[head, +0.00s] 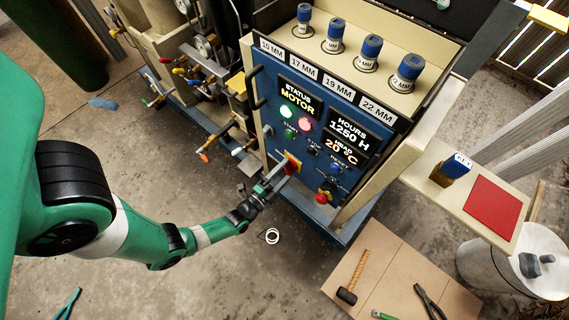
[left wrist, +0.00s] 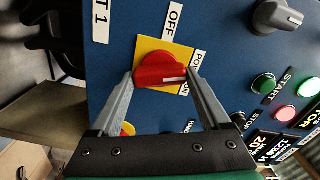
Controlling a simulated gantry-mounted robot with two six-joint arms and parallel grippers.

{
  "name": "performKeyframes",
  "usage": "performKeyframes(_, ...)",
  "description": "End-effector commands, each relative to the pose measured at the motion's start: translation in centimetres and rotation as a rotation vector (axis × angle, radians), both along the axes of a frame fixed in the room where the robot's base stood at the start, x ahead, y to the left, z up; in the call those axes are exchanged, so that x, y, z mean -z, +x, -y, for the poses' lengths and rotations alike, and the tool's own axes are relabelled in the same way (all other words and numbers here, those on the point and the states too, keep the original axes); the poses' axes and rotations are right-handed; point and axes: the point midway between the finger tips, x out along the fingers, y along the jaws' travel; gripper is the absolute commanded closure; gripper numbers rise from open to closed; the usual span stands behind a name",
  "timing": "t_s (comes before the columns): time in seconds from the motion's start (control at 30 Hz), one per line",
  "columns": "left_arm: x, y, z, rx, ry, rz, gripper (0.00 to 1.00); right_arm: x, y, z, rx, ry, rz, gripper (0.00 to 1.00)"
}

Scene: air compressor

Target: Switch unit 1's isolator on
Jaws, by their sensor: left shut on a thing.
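The isolator is a red rotary knob on a yellow plate (head: 292,161) on the blue control panel (head: 262,92). In the left wrist view the red knob (left wrist: 160,70) sits between my fingertips, its white mark pointing right in the picture. An OFF label (left wrist: 174,18) lies above the yellow plate (left wrist: 150,46), and a partly hidden label starting "PO" lies right of it. A label ending "T 1" (left wrist: 101,22) is at the upper left. My left gripper (head: 273,178) is shut on the knob, also in the left wrist view (left wrist: 162,78). My right gripper is not in view.
A red-and-yellow knob (head: 325,191) sits lower on the panel. Lit green and red buttons (head: 286,111) are above the isolator. A side shelf with a red pad (head: 492,208) and a blue-tagged key block (head: 457,166) juts out right. A board with a hammer (head: 352,276) and pliers lies below.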

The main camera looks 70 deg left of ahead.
Motion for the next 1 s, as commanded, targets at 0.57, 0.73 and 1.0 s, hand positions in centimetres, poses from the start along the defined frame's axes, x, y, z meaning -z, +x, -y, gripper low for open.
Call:
performKeyframes(0.57,0.14,0.02,0.01,0.001,0.277,-0.171,0.76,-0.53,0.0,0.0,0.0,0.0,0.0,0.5)
performKeyframes(0.73,0.16,0.01,0.02,0.001,0.296,-0.183,0.76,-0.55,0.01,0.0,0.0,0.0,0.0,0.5)
performKeyframes(1.0,0.19,0.01,0.03,0.001,0.3,-0.185,0.76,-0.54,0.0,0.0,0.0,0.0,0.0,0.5)
